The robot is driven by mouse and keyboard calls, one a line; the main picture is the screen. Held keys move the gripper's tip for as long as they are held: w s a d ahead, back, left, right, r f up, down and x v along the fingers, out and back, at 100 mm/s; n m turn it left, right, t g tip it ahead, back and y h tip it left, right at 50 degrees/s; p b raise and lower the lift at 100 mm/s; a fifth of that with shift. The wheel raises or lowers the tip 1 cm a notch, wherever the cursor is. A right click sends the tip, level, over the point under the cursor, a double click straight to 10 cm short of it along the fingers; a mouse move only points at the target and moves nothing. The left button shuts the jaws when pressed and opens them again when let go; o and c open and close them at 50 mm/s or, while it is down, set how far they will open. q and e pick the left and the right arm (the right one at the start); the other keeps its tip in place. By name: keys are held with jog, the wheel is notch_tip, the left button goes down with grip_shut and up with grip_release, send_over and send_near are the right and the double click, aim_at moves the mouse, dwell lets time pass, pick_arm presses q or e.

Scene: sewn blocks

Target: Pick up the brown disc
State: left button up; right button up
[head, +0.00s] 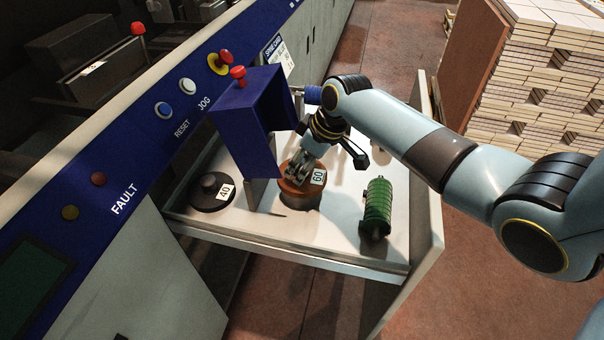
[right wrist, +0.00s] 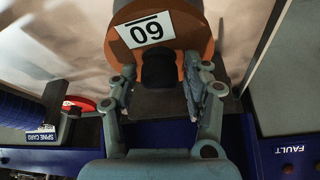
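The brown disc (head: 300,195) lies on the pale shelf of the machine, with a white label reading 60. In the right wrist view the brown disc (right wrist: 197,38) fills the top middle, with its label upside down and a dark knob (right wrist: 160,68) standing from it. My right gripper (head: 299,173) is right over the disc in the head view. In the right wrist view my right gripper (right wrist: 161,88) is open, one finger on each side of the knob, with gaps showing between. My left gripper is not in view.
A dark disc (head: 205,199) labelled 40 lies left of the brown one. A blue box-like bracket (head: 246,125) rises close beside my right gripper. The shelf has a raised right wall (head: 428,225).

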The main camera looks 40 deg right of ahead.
jog(key=c, duration=0.9)
grip_shut()
jog(key=shift+r, duration=0.1)
